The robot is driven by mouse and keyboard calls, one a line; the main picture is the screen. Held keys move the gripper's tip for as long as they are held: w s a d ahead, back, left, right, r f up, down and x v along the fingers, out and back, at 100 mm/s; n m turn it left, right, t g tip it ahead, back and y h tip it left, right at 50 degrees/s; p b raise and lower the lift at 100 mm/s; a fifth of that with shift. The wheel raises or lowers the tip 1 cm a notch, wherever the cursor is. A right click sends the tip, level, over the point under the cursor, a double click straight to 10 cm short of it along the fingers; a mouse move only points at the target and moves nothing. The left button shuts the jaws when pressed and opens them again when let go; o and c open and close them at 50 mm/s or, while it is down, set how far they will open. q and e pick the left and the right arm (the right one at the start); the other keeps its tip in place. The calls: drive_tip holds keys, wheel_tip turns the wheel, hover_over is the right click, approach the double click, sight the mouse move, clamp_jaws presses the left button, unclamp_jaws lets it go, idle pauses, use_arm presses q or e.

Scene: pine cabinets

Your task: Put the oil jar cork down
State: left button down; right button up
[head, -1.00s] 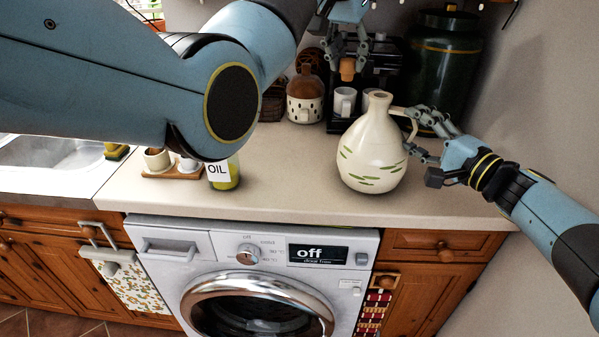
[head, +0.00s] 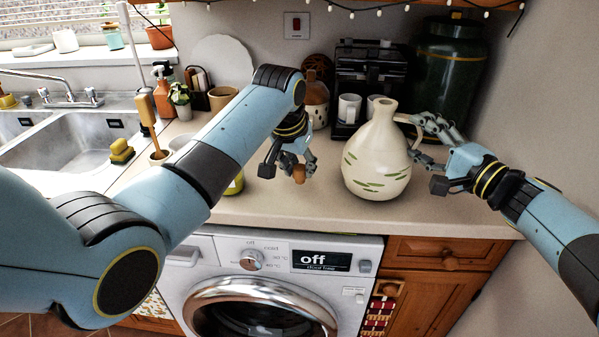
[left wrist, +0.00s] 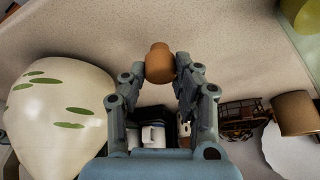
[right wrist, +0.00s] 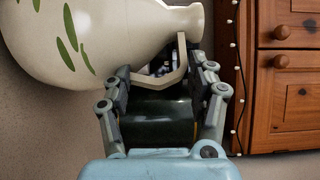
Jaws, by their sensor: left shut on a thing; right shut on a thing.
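The brown cork (head: 299,174) is between the fingertips of my left gripper (head: 296,170), low over the counter and left of the oil jar. In the left wrist view the cork (left wrist: 160,63) sits between both fingers; I cannot tell whether it touches the counter. The oil jar (head: 376,160) is cream with green strokes, upright on the counter, its mouth open. My right gripper (head: 432,150) is shut on the jar's handle at its right side. The right wrist view shows the handle (right wrist: 160,80) at the fingertips.
The counter (head: 330,207) is clear in front of the jar. A yellow-green oil bottle (head: 236,184) is partly hidden behind my left arm. White mugs (head: 348,108), a coffee machine (head: 370,70) and a dark green canister (head: 450,75) stand behind. The sink (head: 70,140) is at left.

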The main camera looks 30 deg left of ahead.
use_arm(q)
drive_tip(key=shift+f, duration=1)
drive_tip(key=shift+f, duration=0.1)
drive_tip(key=c, duration=1)
unclamp_jaws()
drive_tip(key=v, duration=1.2)
